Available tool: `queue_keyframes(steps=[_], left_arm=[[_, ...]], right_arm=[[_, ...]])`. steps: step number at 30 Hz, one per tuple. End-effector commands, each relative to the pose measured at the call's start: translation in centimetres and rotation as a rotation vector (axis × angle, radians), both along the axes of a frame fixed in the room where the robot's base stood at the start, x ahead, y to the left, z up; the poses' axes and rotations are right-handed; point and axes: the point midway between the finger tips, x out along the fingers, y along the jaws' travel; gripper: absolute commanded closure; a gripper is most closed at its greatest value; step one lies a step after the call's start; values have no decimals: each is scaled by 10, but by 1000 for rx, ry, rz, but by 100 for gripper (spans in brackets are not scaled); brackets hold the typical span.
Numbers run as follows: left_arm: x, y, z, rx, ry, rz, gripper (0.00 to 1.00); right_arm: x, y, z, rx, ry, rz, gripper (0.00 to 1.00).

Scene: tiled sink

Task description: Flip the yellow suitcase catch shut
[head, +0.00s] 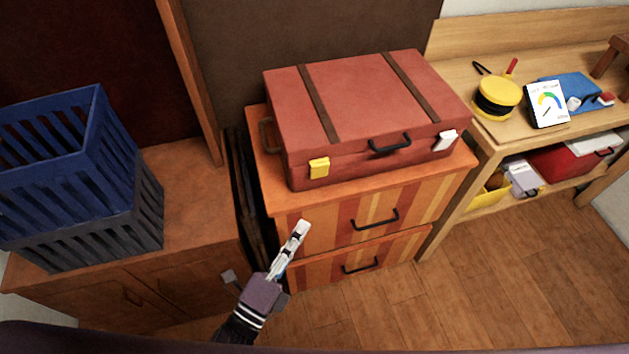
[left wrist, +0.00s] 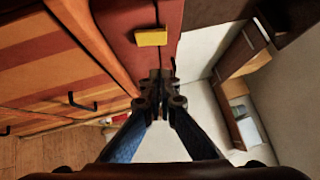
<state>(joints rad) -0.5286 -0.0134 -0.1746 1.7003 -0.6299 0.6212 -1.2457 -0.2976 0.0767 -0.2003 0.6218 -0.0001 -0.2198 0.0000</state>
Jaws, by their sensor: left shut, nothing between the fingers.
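The red suitcase (head: 350,98) lies closed on the striped drawer unit, with two brown straps and a black front handle (head: 390,144). The yellow catch (head: 319,168) is on the left part of its front; I cannot tell whether it is flipped up or down. It also shows in the left wrist view (left wrist: 151,37), above my fingertips. A white catch (head: 446,140) is on the right part of the front. My left gripper (head: 303,226) is shut and empty, below and in front of the yellow catch, apart from it. My right gripper is not in view.
The striped drawer unit (head: 345,215) has black handles. Blue and grey crates (head: 70,140) stand on a wooden cabinet at left. The floor in front is clear.

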Motion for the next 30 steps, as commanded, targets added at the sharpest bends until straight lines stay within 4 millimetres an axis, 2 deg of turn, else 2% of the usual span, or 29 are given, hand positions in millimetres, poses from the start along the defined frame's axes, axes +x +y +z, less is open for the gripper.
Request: queue_keyframes(steps=[2,13,18,24,30], left_arm=[[13,-6,7,-2,-4,-1,100],[78,-41,19,0,-3,0,100],[100,-32,23,0,-1,0,100],[112,-28,24,0,-1,0,100],[114,-28,24,0,-1,0,100]], right_arm=[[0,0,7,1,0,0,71],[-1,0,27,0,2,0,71],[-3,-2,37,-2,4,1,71],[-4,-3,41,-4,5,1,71],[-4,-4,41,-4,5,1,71]])
